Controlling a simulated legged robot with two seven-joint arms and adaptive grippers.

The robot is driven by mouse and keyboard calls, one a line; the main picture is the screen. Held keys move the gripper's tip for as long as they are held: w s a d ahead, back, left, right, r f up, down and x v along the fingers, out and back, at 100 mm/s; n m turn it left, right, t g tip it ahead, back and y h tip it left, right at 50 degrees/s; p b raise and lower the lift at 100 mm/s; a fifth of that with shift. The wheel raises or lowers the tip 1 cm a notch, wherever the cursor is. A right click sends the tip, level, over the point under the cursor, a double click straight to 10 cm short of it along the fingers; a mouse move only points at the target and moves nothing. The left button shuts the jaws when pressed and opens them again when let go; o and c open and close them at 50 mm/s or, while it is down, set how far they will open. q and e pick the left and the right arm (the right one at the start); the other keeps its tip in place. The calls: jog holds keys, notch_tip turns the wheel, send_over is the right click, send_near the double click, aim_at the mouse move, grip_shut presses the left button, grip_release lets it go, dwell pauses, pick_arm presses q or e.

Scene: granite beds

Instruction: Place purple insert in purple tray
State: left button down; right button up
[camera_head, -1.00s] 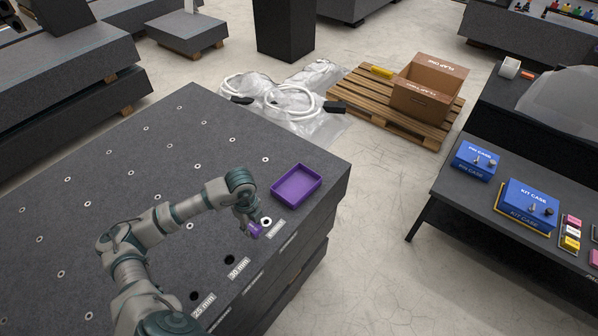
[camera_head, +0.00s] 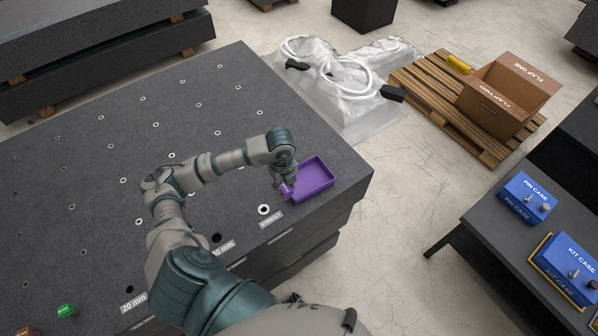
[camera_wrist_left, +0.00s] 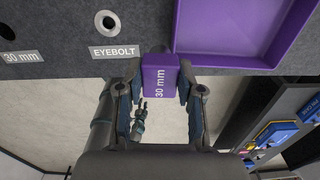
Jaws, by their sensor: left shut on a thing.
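The purple insert (camera_wrist_left: 160,75), marked 30 mm, is gripped between the two fingers of my left gripper (camera_wrist_left: 160,92) in the left wrist view. In the head view the insert (camera_head: 286,190) shows small at the tip of my left gripper (camera_head: 291,183), just left of the purple tray (camera_head: 318,181). The tray is empty and lies near the right corner of the granite bed; it also shows in the left wrist view (camera_wrist_left: 230,52). The insert appears close to the tray's left edge; I cannot tell whether they touch. My right gripper is not clearly seen in the head view.
The granite bed (camera_head: 190,110) has rows of small holes and an eyebolt hole (camera_head: 264,210) beside the tray. A small green block (camera_head: 65,311) stands at the lower left. A pallet (camera_head: 440,105) and a side table with blue cases (camera_head: 528,196) stand apart at the right.

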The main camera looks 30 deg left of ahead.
pick_arm(q)
jog(key=w, duration=0.5)
jog(key=w+p, duration=0.1)
jog(key=w, duration=0.2)
jog(key=shift+a+f, duration=0.1)
jog(key=shift+f, duration=0.25)
jog(key=shift+w+d+f, duration=0.1)
jog(key=shift+d+f, duration=0.2)
jog(key=shift+d, duration=0.15)
jog(key=f, duration=0.1)
jog(key=f+p, duration=0.1)
jog(key=shift+a+f, duration=0.2)
jog(key=shift+f, duration=0.2)
jog(key=shift+a, duration=0.25)
jog(key=c, duration=1.1)
grip_release()
jog(key=shift+a+f, duration=0.15)
jog(key=shift+a, duration=0.05)
jog(key=shift+c, duration=0.2)
jog(key=o, duration=0.4)
jog(key=shift+a, duration=0.2)
jog(key=shift+d, duration=0.1)
jog(key=shift+d+r, duration=0.2)
jog(key=shift+d, duration=0.15)
jog(key=shift+r+b, duration=0.9)
jog(key=shift+r, duration=5)
pick_arm(e)
jog(key=shift+w+d+r, duration=0.25)
jog(key=shift+w+d, duration=0.25)
jog(key=shift+w, duration=0.15)
